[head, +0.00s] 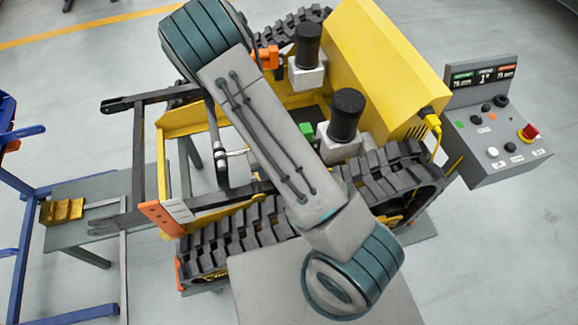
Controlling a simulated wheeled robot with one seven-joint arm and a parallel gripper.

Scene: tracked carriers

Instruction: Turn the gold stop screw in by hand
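I cannot make out a gold stop screw in the head view; it may be hidden behind my arm or too small to tell. The tracked carrier (385,55) has a yellow body and black rubber tracks (235,240). My arm crosses the picture in front of the carrier's middle and hides part of it. I cannot see my gripper or its fingertips. A dark upright cylinder (221,165) with a pale fitting (236,153) shows left of my arm, near the carrier's front frame.
A grey control box (500,165) with a red knob stands at the right. Two black-capped posts (346,115) rise from the carrier. A grey bench (85,232) bearing gold-coloured blocks (62,210) and a blue frame (22,250) stand left. Dark fork arms (140,155) jut left.

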